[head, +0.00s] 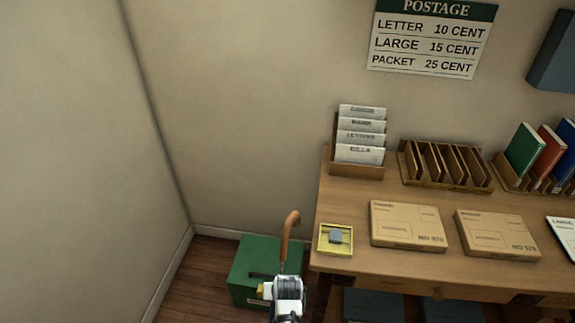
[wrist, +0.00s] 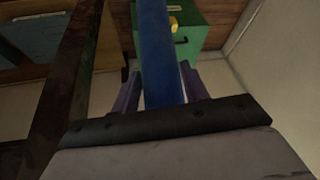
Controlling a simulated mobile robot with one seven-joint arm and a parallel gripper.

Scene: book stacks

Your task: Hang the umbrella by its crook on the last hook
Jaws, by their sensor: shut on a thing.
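The umbrella shows in the head view as a brown crook handle (head: 289,232) standing up above my gripper (head: 287,287), with the bend at the top. In the wrist view its blue folded canopy (wrist: 158,45) runs up between the two fingers of my gripper (wrist: 160,90). The gripper is shut on the umbrella. The umbrella's lower part is hidden behind my arm in the head view. I see no hook in either view.
A green box (head: 245,262) stands on the floor behind my gripper. The wooden desk (head: 345,215) is close on the right, holding a yellow tray (head: 323,250), parcels (head: 407,225) and a letter rack (head: 357,170). The wall (head: 240,130) above the gripper is bare.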

